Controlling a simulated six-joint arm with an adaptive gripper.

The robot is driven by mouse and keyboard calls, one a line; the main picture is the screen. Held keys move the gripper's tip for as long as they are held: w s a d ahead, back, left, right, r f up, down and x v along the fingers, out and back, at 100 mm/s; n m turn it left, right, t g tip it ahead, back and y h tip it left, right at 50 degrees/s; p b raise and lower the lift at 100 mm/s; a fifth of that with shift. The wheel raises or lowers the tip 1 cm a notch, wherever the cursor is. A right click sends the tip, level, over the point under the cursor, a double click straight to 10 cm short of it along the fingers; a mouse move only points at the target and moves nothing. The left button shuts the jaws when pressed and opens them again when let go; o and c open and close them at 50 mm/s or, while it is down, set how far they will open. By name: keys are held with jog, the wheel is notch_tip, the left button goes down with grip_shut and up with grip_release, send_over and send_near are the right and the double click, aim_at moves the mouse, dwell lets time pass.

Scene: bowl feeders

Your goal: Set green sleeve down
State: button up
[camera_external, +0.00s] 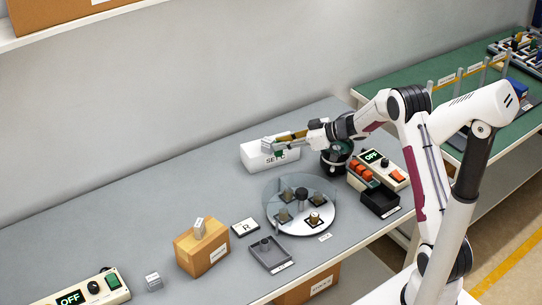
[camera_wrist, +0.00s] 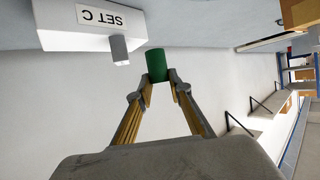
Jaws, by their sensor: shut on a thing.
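The green sleeve (camera_wrist: 156,62) is a short green cylinder held between the fingertips of my gripper (camera_wrist: 159,80) in the wrist view. My gripper is shut on it. In the external view my gripper (camera_external: 281,142) reaches left over the white block labelled SET C (camera_external: 255,162), and the small green sleeve (camera_external: 279,154) shows at its tip. In the wrist view the SET C block (camera_wrist: 75,25) has a grey peg (camera_wrist: 119,48) standing out from it, beside and apart from the sleeve.
A round glass-covered dial (camera_external: 329,218) with several dark nests stands in front. A dark round feeder (camera_external: 333,168) is under my wrist. A control box reading OFF (camera_external: 397,172), an orange-block rack, grey trays (camera_external: 270,254) and a cardboard box (camera_external: 202,251) stand nearby. The bench's left rear is clear.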

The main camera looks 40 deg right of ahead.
jog(key=w+a+n+g+y, duration=0.2)
jog(key=w+a+n, duration=0.1)
jog(key=a, duration=0.9)
jog(key=w+a+n+g+y, duration=0.2)
jog(key=w+a+n+g, duration=0.15)
jog(key=a, duration=0.75)
jog(key=s+a+f+n+g, duration=0.1)
jog(key=s+a+g, duration=0.1)
jog(key=a, duration=0.9)
jog(key=s+a+f+n+g+y, duration=0.1)
jog(key=s+a+n, duration=0.1)
jog(key=a, duration=1)
jog(key=shift+s+f+g, duration=0.35)
jog(key=shift+s+f, duration=0.05)
jog(key=shift+s, duration=0.15)
jog(key=shift+a, duration=0.1)
jog(key=shift+f, duration=3.15)
jog(key=shift+f, duration=1.85)
jog(key=shift+s+f, duration=0.1)
jog(key=shift+f, duration=0.05)
